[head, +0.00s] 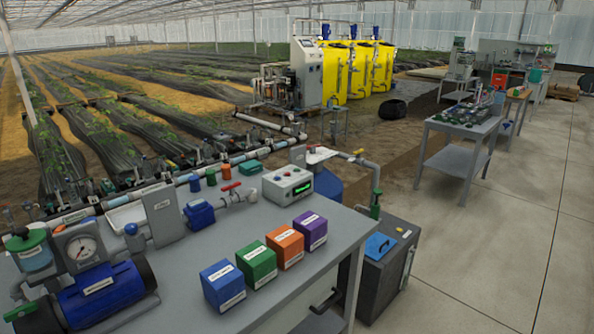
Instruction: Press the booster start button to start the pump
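A light grey control box (287,186) with small buttons on its sloped top stands at the back right of the grey bench. Its button colours and markings are too small to read surely. A green strip shows on its front. A blue motor-like pump unit (102,288) with dark ends lies at the bench's front left, below a round white gauge (81,248). I cannot tell which button is the booster start. Neither of my grippers is in view.
Blue (223,286), green (257,263), orange (286,246) and purple (310,229) labelled boxes stand in a row before the control box. Pipes with a red-handled valve (231,187) run behind. Open concrete floor (500,240) lies right of the bench.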

